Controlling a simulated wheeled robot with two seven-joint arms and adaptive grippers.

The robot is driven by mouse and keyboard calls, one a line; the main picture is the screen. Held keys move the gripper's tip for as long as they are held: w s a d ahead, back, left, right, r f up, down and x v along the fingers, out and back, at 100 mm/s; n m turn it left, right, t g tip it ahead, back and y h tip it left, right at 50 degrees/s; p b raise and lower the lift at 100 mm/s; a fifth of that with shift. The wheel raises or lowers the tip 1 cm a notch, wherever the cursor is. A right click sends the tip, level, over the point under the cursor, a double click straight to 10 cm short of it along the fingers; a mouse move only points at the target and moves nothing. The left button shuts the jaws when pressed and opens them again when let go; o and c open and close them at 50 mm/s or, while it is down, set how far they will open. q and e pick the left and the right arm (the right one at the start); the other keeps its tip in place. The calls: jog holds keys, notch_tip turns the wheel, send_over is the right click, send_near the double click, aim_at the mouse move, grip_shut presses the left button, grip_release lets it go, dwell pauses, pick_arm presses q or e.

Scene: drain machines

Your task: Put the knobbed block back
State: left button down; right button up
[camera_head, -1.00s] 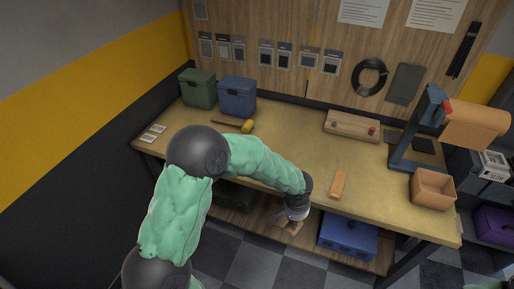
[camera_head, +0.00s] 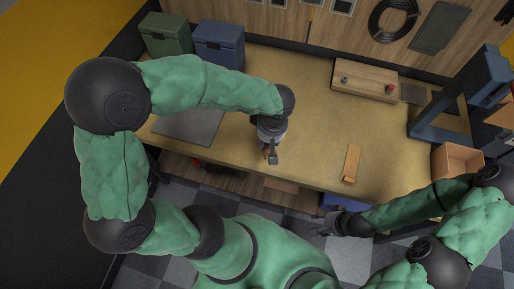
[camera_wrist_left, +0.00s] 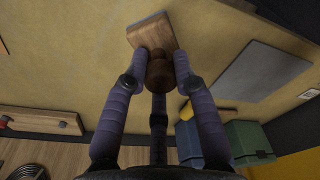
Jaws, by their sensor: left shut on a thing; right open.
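My left gripper (camera_head: 270,153) is over the wooden bench, left of its middle. In the left wrist view, its fingers (camera_wrist_left: 159,82) are shut around the dark brown round knob (camera_wrist_left: 159,68) of the knobbed block (camera_wrist_left: 152,30). The block is a lighter wooden piece at the far side of the knob. In the head view the gripper mostly hides it. I cannot tell whether the block touches the bench top. My right gripper (camera_head: 328,228) is open near the bench's front edge, apart from the block.
A wooden bar (camera_head: 352,160) lies on the bench (camera_head: 315,130). A wooden panel with knobs (camera_head: 364,80) stands at the back. An open box (camera_head: 458,158) and blue machine (camera_head: 440,122) are right. A grey mat (camera_head: 190,124), green bin (camera_head: 166,35) and blue bin (camera_head: 219,45) are left.

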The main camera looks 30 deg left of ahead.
pick_arm(q)
jog(key=s+r+n+g+b, duration=0.1)
jog(key=s+r+n, duration=0.1)
jog(key=s+n, duration=0.75)
jog(key=shift+n, duration=0.35)
jog(key=w+a+f+b, duration=0.1)
jog(key=w+a+f, duration=0.1)
jog(key=w+f, duration=0.1)
jog(key=w+a+f+b, duration=0.1)
jog(key=w+a+f, duration=0.1)
jog(key=w, duration=0.3)
jog(key=w+a+f+b, duration=0.1)
jog(key=w+f+b, duration=0.1)
jog(key=w+f, duration=0.3)
jog(key=shift+w+a, duration=0.1)
jog(key=shift+a, duration=0.3)
jog(key=shift+f+b, duration=0.65)
jog(key=shift+f, duration=0.8)
